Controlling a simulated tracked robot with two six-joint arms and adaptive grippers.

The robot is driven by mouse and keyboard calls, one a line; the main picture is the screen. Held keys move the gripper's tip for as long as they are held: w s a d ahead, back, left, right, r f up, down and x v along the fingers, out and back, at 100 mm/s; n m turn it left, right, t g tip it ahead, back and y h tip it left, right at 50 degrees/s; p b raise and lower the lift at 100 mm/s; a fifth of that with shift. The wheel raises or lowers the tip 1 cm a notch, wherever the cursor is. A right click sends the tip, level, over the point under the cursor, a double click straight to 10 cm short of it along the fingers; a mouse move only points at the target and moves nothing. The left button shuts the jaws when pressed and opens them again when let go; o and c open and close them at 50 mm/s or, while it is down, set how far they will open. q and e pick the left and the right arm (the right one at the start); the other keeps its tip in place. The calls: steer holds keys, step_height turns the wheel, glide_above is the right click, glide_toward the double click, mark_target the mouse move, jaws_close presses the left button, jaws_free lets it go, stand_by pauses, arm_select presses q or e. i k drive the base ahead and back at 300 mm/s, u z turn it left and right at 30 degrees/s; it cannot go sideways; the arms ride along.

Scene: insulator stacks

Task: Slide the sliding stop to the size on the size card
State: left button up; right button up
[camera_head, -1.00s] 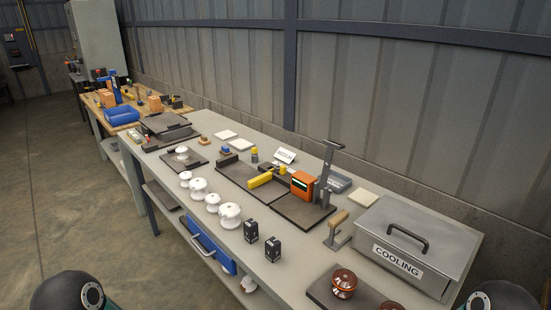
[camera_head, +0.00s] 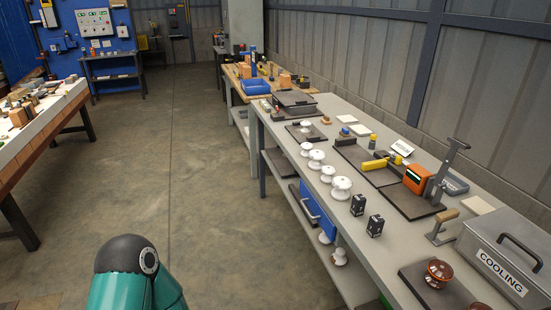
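A dark fixture board (camera_head: 355,153) lies on the grey bench. A yellow block (camera_head: 375,164) on it may be the sliding stop; I cannot tell for certain. An orange box with a dark display (camera_head: 418,179) stands to its right, by a grey upright bracket (camera_head: 440,185). Neither gripper is in view. Only a teal and black part of my arm shows at the bottom left, well away from the fixture.
White insulators (camera_head: 341,188) and two black boxes (camera_head: 375,226) line the bench's front edge. A metal COOLING box (camera_head: 510,262) and brown insulators (camera_head: 438,272) are at the right. Another bench (camera_head: 35,130) stands far left. Open floor (camera_head: 185,170) lies between.

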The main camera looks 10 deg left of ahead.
mark_target(397, 160)
steer(key=u, duration=0.85)
steer(key=k, duration=0.85)
steer(key=u, duration=0.75)
steer(key=i, duration=1.8)
steer(key=z, duration=1.25)
steer(key=i, duration=0.95)
steer(key=z, duration=0.7)
steer(key=k, duration=0.8)
steer(key=z, duration=0.2)
steer(key=i, duration=0.85)
steer(key=u, duration=0.1)
